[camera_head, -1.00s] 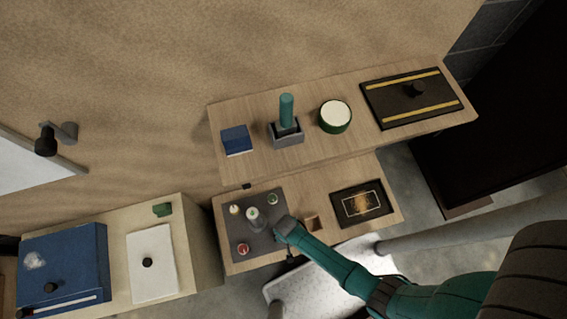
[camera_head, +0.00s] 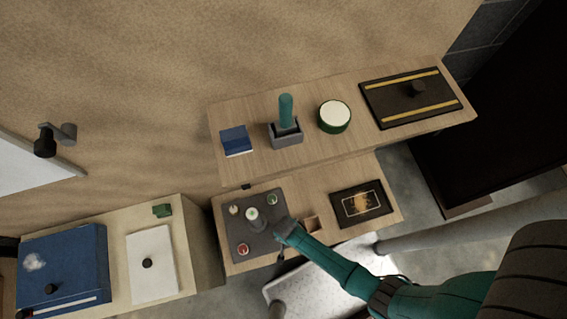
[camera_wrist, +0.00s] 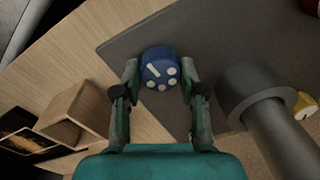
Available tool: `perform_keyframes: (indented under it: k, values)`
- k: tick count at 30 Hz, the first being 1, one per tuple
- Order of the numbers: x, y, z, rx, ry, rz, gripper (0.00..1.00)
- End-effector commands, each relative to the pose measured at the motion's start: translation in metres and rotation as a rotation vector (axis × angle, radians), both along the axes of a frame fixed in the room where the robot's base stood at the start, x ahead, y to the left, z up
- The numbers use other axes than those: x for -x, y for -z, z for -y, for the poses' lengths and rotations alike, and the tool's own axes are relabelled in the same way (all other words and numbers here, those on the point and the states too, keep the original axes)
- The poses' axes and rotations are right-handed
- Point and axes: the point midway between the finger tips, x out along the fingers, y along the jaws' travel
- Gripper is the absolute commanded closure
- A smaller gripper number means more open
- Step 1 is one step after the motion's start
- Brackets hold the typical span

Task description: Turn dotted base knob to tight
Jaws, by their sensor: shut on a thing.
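The dotted knob (camera_wrist: 158,66) is round and blue, with several white dots and one white bar on its top. In the wrist view it stands on the dark grey plate (camera_wrist: 200,35), between the two fingers of my gripper (camera_wrist: 159,82), which is shut on it. The white bar points to the upper left in that view. In the head view my gripper (camera_head: 284,230) is at the right edge of the dark plate (camera_head: 240,237) and hides the knob.
A thick grey post (camera_wrist: 262,98) stands close right of my gripper in the wrist view. A small wooden box (camera_wrist: 75,110) is to the left. Red (camera_head: 243,250), green (camera_head: 272,199) and cream (camera_head: 234,210) knobs share the plate. A dark framed panel (camera_head: 362,203) lies further right.

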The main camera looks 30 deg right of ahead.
Motion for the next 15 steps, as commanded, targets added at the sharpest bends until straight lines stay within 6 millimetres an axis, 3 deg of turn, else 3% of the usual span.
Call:
perform_keyframes:
  k: [5, 6, 8, 15]
  values:
    - [0.0006, 0.0004, 0.0004, 0.001, -0.001, -0.001, 0.93]
    - [0.0006, 0.0004, 0.0004, 0.001, -0.001, -0.001, 0.48]
    - [0.0006, 0.0004, 0.0004, 0.001, -0.001, -0.001, 0.33]
    - [0.0002, 0.0002, 0.0002, 0.001, -0.001, -0.001, 0.33]
